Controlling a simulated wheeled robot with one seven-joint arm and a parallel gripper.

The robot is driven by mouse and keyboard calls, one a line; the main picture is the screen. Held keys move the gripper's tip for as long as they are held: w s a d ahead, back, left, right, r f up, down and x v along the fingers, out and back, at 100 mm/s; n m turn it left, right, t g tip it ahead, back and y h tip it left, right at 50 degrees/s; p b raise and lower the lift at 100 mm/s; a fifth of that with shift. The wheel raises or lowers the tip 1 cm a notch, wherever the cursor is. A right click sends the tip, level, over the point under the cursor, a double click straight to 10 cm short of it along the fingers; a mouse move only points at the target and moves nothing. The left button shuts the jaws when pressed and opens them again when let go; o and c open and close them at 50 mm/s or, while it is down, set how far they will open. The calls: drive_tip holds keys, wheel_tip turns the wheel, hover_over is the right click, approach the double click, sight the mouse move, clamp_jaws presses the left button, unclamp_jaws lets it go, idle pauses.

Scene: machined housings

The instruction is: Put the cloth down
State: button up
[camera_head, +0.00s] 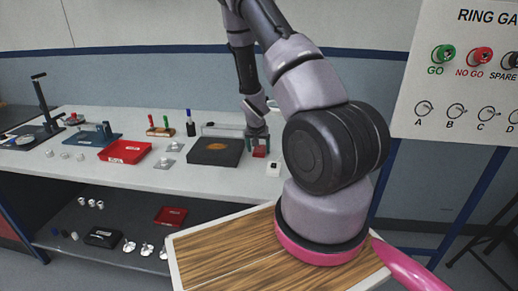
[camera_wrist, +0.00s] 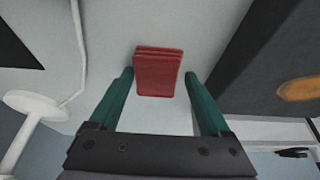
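The red folded cloth (camera_head: 259,152) lies on the light worktop, to the right of a black block-like case. In the wrist view the cloth (camera_wrist: 158,72) is a small stack of layers, centred between the green fingertips. My gripper (camera_head: 258,146) is low over the worktop at the cloth. In the wrist view my gripper (camera_wrist: 159,74) has its fingers spread on both sides of the cloth, with a narrow gap showing on each side. The cloth's underside is hidden.
The black case (camera_head: 215,152) with an orange-brown patch stands close left of the cloth. A small white item (camera_head: 273,168) lies just in front. A red tray (camera_head: 125,151) and blue tray (camera_head: 92,137) stand further left. Bare worktop (camera_head: 215,180) shows along the front.

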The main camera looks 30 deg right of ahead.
drive_tip(key=shift+s+d, duration=0.15)
drive_tip(key=shift+d, duration=0.05)
drive_tip(key=shift+r, duration=0.45)
drive_tip(key=s+a+r+t+y, duration=0.1)
drive_tip(key=s+a+r, duration=0.25)
drive_tip(key=r, duration=0.75)
drive_tip(key=s+a+r+y, duration=0.1)
drive_tip(key=s+a+r, duration=0.25)
drive_tip(key=r, duration=0.75)
drive_tip(key=s+a+r+t+y, duration=0.1)
drive_tip(key=s+a+r, duration=0.25)
drive_tip(key=r, duration=0.65)
drive_tip(key=s+a+r+n, duration=0.1)
drive_tip(key=s+a+r, duration=0.1)
drive_tip(key=s+r, duration=0.4)
drive_tip(key=s+a+r+n+t+y, duration=0.1)
drive_tip(key=s+a+r, duration=0.2)
drive_tip(key=s, duration=0.7)
wheel_tip(320, 180, up, 3)
drive_tip(key=shift+f+n+y, duration=0.15)
drive_tip(key=shift+n+y, duration=0.15)
